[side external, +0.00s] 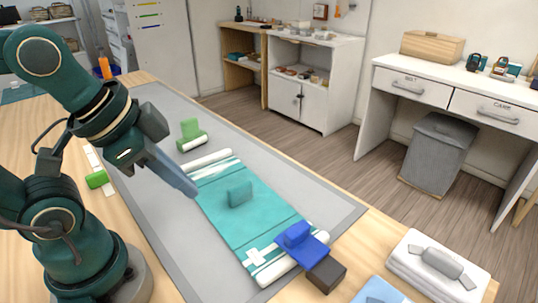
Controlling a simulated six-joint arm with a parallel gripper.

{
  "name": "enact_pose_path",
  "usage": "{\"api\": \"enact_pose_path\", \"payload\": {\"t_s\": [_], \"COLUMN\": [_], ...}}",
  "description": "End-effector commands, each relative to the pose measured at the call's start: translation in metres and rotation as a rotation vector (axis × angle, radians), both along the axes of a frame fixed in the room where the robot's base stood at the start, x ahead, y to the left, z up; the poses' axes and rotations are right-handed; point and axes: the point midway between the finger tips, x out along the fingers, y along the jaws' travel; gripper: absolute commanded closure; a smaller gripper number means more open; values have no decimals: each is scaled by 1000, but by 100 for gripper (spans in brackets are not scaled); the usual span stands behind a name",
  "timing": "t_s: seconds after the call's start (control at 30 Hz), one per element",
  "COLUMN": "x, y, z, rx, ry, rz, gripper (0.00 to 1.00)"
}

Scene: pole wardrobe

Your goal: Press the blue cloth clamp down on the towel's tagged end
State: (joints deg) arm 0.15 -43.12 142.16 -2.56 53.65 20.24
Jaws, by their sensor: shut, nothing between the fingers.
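The teal towel (222,207) lies flat on a grey mat, with white stripes at both ends. A white cross-shaped tag (257,257) is on its near end, beside a white bar (277,271). The blue cloth clamp (301,243) is at the right corner of that end, next to a dark brown block (326,274). I cannot tell whether it presses on the cloth. My gripper (192,191) is shut and empty, pointing down near the towel's left edge, away from the blue clamp.
A green clamp (191,134) stands by the far end, and a small green piece (96,179) lies left. Folded white towels (437,266) are at the front right. The grey mat (160,237) is clear left of the towel.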

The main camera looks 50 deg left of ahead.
Motion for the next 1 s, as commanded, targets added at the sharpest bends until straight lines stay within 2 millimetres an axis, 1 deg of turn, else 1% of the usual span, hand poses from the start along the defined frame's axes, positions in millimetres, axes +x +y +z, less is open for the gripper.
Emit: {"api": "enact_pose_path", "payload": {"t_s": [0.03, 0.1, 0.2, 0.3, 1.0], "x": [0, 0, 2, 3, 3], "y": [3, 7, 9, 8, 8], "z": [-3, -6, -5, -4, -4], "rx": [-22, -53, -92, -116, -121], "ry": [1, 0, -9, -10, -8], "rz": [75, 170, 259, 302, 308], "gripper": [100, 100, 100, 100, 100]}}
